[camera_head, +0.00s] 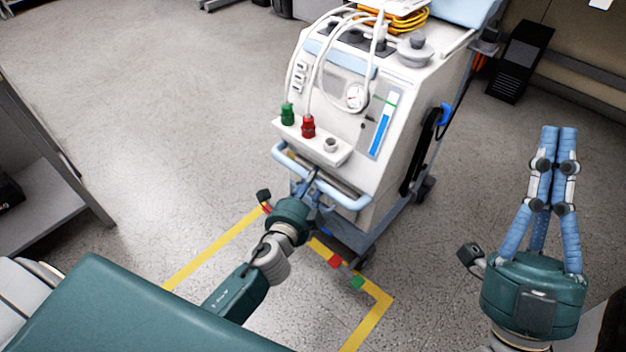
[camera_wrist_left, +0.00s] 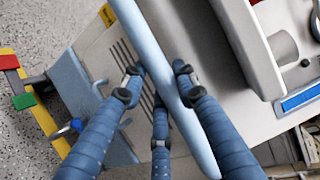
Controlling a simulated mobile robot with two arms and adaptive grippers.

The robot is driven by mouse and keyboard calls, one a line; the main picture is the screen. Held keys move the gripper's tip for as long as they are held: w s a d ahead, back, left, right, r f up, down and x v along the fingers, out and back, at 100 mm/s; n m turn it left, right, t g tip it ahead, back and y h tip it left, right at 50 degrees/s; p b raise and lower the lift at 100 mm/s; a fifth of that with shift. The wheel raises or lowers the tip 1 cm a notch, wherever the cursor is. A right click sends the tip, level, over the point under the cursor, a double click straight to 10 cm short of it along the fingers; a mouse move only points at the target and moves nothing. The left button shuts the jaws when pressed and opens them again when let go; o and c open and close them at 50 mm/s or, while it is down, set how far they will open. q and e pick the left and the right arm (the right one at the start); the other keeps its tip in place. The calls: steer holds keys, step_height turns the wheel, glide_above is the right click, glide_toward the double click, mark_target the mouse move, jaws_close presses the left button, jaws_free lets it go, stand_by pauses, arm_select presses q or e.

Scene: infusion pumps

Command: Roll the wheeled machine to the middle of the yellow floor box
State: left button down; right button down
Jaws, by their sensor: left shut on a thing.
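The wheeled machine (camera_head: 400,150), white and pale blue with gauges and hoses, stands upright on castors just beyond the far side of the yellow floor box (camera_head: 372,321). Its front lower edge is close to the far tape line, part of which my left arm hides. A light-blue handle bar (camera_head: 345,196) runs across its front. My left gripper (camera_head: 307,186) is shut on this bar; in the left wrist view the bar (camera_wrist_left: 150,45) passes between the blue fingers (camera_wrist_left: 158,80). My right gripper (camera_head: 559,130) is shut and empty, right of the machine and apart from it.
Red (camera_head: 335,261) and green (camera_head: 358,283) markers lie by the far tape line. A grey shelf (camera_head: 50,185) stands at left. A black object (camera_head: 520,62) stands by the back-right wall. A teal surface (camera_head: 120,310) covers the lower left. Floor left of the machine is clear.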

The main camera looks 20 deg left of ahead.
arm_select(q)
steer(key=c, duration=1.3)
jaws_free()
steer(key=s+r, duration=0.2)
steer(key=s, duration=0.9)
steer(key=shift+s+d, duration=0.25)
steer(key=shift+s, duration=0.15)
steer(key=shift+r, duration=0.1)
